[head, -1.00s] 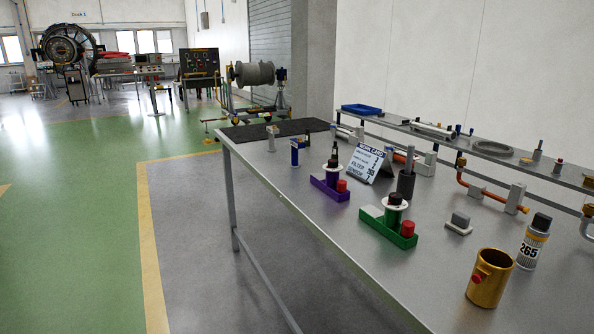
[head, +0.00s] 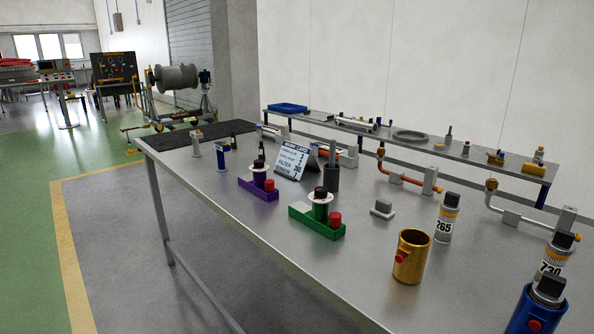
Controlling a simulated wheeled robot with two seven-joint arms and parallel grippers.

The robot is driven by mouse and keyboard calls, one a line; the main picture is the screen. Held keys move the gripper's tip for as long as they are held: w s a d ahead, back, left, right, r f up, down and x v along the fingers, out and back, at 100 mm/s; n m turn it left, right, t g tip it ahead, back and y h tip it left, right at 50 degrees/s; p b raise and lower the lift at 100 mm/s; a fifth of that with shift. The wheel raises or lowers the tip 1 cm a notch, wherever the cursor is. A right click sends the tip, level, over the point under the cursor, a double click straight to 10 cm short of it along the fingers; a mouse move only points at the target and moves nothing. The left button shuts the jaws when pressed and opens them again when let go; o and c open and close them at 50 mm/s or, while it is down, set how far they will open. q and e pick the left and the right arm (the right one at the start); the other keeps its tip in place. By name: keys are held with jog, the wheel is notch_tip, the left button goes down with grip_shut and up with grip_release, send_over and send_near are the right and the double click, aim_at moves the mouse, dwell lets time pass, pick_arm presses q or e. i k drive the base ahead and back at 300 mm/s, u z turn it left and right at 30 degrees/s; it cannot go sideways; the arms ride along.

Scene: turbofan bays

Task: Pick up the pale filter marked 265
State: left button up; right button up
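The pale filter marked 265 (head: 444,222) stands upright on the grey metal workbench (head: 330,262), right of the middle in the head view. It has a pale body, a dark cap and an orange-yellow band, and its number faces me. A gold cup (head: 411,258) with a red knob stands just in front of it, to the left. Another filter marked 730 (head: 551,262) stands further right, behind a blue cup with a dark-capped item in it (head: 537,310). Neither of my grippers shows in the head view.
A green block holder (head: 317,224), a purple holder (head: 259,189), a work card (head: 297,162) and a small grey block (head: 382,209) stand on the bench. A raised rear shelf (head: 480,157) with pipes below runs behind. Open floor lies left of the bench.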

aim_at(449, 209)
jog(key=z, duration=0.9)
jog(key=k, duration=0.65)
jog(key=u, duration=1.7)
jog(key=i, duration=1.25)
jog(key=z, duration=2.4)
